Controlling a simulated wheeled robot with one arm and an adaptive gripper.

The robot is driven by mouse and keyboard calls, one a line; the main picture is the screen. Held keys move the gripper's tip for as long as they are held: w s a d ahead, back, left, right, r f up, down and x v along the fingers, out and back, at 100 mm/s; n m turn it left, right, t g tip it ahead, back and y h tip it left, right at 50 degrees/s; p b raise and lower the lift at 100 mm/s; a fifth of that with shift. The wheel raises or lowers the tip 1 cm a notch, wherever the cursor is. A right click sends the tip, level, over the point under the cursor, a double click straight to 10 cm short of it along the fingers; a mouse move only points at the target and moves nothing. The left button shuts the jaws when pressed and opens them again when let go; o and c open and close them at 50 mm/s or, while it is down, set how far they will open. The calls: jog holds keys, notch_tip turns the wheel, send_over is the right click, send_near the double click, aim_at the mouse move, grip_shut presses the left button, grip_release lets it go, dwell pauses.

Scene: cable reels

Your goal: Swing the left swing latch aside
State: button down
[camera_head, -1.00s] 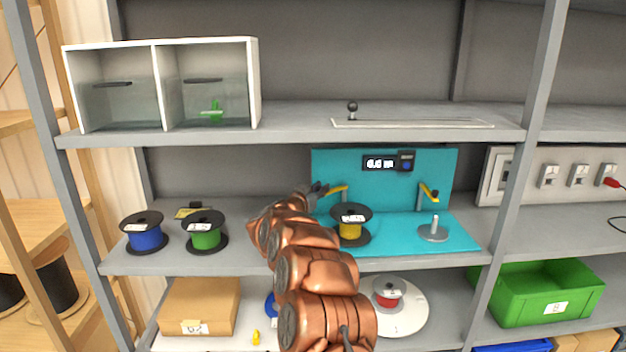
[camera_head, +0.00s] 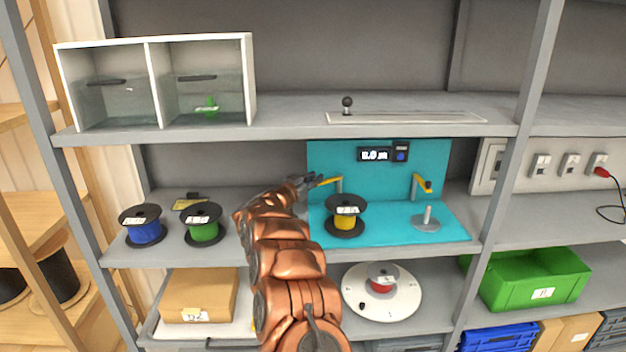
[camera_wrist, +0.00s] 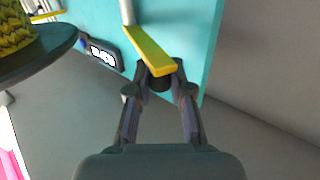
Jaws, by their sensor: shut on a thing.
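The left swing latch (camera_head: 330,181) is a yellow bar on a grey post at the left of the teal board. In the wrist view its yellow bar (camera_wrist: 150,50) runs from the pale post down to my fingers. My gripper (camera_head: 312,182) is at the bar's free left end. In the wrist view my gripper (camera_wrist: 166,78) is shut on the dark knob under that end. The right swing latch (camera_head: 421,184) is a similar yellow bar with a dark knob. The left latch's knob is hidden in the head view.
A yellow reel (camera_head: 345,218) stands on the teal base, close to the left latch. A bare spindle (camera_head: 427,217) is to its right. Blue (camera_head: 143,230) and green (camera_head: 203,227) reels stand left on the same shelf. The upper shelf (camera_head: 290,115) is above.

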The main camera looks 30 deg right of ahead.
jog(key=c, duration=1)
grip_release()
jog(key=shift+c, duration=0.2)
jog(key=v, duration=1.2)
